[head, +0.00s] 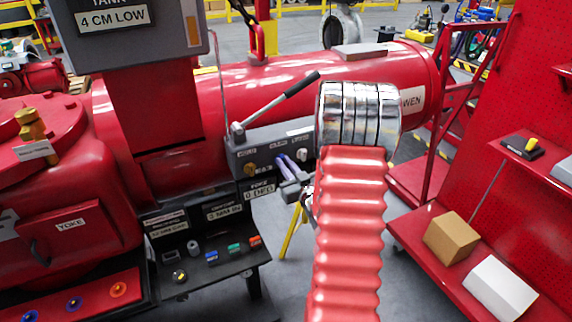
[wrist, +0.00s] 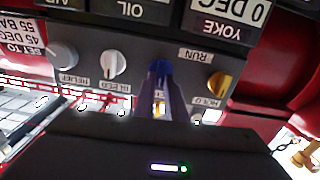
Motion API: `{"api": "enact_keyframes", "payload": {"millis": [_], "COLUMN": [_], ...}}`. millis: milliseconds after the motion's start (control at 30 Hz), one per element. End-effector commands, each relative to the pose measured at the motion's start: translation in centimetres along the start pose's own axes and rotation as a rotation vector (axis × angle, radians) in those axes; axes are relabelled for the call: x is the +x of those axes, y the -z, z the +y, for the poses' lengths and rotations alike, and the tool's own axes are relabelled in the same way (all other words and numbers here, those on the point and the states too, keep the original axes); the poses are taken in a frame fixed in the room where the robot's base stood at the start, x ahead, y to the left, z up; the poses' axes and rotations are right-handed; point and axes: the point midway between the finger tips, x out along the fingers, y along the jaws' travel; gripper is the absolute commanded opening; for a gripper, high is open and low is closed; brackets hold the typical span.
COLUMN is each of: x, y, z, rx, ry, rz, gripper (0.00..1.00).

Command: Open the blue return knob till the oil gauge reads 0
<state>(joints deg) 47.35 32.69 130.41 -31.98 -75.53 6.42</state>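The blue return knob (wrist: 160,67) is on the grey valve panel, between a white bleed knob and a gold run/hold knob in the wrist view, which is upside down. My gripper (wrist: 161,76) has its two dark bluish fingers reaching to it, one on each side. Whether they press on it is not clear. In the head view my gripper (head: 281,160) meets the panel (head: 250,150), and its fingers hide the knob. The oil gauge sign (head: 223,210) hangs below the panel; its figures are too small to read surely. Its edge (wrist: 140,10) shows in the wrist view, cut off.
A gold knob (head: 250,168) and a white knob (head: 302,155) flank my fingers. A long lever (head: 285,97) rises from the panel. The yoke sign (head: 260,190) reads 0 DEG. A black shelf (head: 215,265) with coloured parts lies below. A red rack (head: 450,250) stands right.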

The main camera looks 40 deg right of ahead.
Motion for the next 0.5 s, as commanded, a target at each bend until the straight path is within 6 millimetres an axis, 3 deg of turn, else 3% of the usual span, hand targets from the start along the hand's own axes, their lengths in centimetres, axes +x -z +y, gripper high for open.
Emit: {"api": "enact_keyframes", "payload": {"millis": [100,500], "x": [0.01,0.12], "y": [0.01,0.03], "z": [0.01,-0.07], "rx": [0.0,-0.011], "ry": [0.0,0.0], "rz": [0.0,0.0], "gripper": [0.0,0.0]}}
